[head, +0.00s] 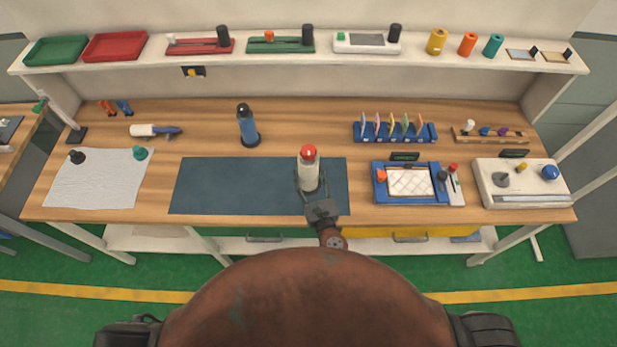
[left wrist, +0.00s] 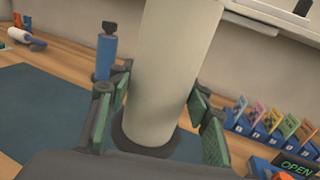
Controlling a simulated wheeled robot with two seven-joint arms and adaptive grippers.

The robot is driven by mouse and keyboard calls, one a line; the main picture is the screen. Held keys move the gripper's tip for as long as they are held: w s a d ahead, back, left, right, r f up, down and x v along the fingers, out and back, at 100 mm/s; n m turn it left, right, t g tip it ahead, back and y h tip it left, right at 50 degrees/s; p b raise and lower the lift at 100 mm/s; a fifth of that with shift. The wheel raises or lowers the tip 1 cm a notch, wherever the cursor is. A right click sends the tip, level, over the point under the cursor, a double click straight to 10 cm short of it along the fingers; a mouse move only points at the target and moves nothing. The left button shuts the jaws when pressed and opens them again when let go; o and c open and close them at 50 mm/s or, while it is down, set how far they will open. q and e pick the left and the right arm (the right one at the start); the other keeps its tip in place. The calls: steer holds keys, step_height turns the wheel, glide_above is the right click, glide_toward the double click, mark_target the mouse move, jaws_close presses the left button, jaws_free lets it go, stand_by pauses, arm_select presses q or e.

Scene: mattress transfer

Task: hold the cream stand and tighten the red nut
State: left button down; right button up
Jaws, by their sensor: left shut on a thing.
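The cream stand (head: 309,174) stands upright on the dark blue mat (head: 230,185), near the mat's right end. The red nut (head: 308,152) sits on top of it. My left gripper (head: 311,185) reaches in from the front and is shut on the cream stand low on its body. In the left wrist view the cream stand (left wrist: 168,70) rises between the green-padded fingers of my left gripper (left wrist: 160,112), above a dark round base (left wrist: 145,143). The nut is out of the left wrist view. My right gripper is not in view.
A blue bottle-like stand (head: 247,127) with a black top stands behind the mat. A blue tray (head: 412,196) and a blue rack (head: 394,134) are to the right. A white sheet (head: 98,185) lies at the left. The mat's left part is clear.

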arm_select(q)
steer(key=w+b, duration=0.1)
steer(key=w, duration=0.5)
steer(key=shift+d+r, duration=0.15)
stand_by(0.7)
steer(key=shift+f+b, duration=4.6)
steer(key=shift+f, duration=1.8)
